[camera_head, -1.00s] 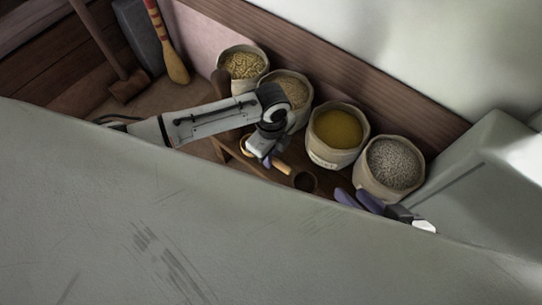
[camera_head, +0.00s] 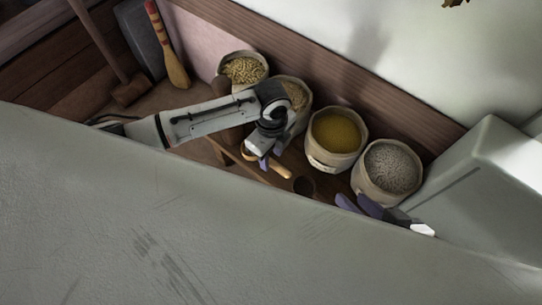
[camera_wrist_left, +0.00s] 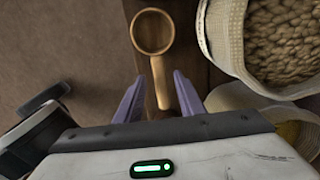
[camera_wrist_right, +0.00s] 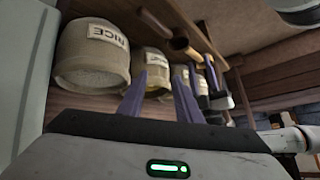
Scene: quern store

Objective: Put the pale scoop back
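The pale scoop (camera_wrist_left: 152,36) lies on a narrow wooden surface in the left wrist view, its round bowl away from me and its handle toward me. In the head view its handle (camera_head: 281,172) shows below my left gripper (camera_head: 264,161). In the left wrist view my left gripper (camera_wrist_left: 158,82) is open, with a purple finger on each side of the handle and gaps visible between. My right gripper (camera_head: 363,204) is open and empty, near the grain sacks; its fingers (camera_wrist_right: 160,75) stand apart in the right wrist view.
Sacks of grain stand in a row: tan (camera_head: 243,69), one partly behind my arm, yellow (camera_head: 335,134) and grey (camera_head: 390,168). A dark round cup or hole (camera_head: 303,186) is beside the scoop handle. A brush (camera_head: 170,52) leans at left. A grey surface fills the foreground.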

